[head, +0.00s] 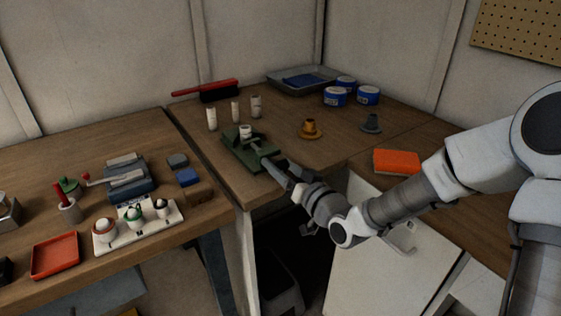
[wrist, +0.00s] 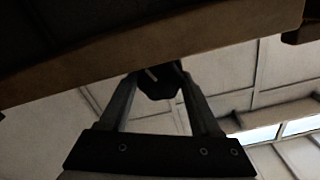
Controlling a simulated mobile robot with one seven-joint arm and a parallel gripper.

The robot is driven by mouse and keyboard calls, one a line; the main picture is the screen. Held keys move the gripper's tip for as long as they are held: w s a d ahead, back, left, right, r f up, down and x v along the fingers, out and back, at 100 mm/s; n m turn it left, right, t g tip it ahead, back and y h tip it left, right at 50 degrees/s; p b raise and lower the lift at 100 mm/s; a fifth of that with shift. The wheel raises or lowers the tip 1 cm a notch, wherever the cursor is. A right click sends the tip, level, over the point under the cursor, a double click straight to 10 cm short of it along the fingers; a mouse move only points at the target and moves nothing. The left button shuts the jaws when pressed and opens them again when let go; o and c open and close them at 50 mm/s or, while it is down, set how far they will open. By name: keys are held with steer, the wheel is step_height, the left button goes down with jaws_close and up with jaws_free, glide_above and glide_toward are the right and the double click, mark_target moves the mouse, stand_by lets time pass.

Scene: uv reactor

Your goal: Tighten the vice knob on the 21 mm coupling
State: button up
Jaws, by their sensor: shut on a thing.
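The green vice (head: 237,153) stands on the wooden bench near its front edge in the head view. A short white coupling (head: 245,131) sits upright at the vice's jaws; whether it is clamped tight is too small to tell. My gripper (head: 268,162) reaches in from the right to the vice's front end. In the wrist view, the fingers of my gripper (wrist: 158,76) are shut on a dark faceted knob (wrist: 158,86), with one finger on each side. The knob is hidden by my gripper in the head view.
Several white pieces (head: 211,119) stand behind the vice. An orange-brown flanged part (head: 311,129), a grey part (head: 371,123) and an orange box (head: 397,161) are to the right. The bench's edge (wrist: 200,42) crosses the wrist view, close above the fingers.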

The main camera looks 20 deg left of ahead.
steer(key=m+p, duration=0.2)
steer(key=m, duration=0.3)
steer(key=shift+m, duration=0.3)
steer(key=shift+f, duration=0.1)
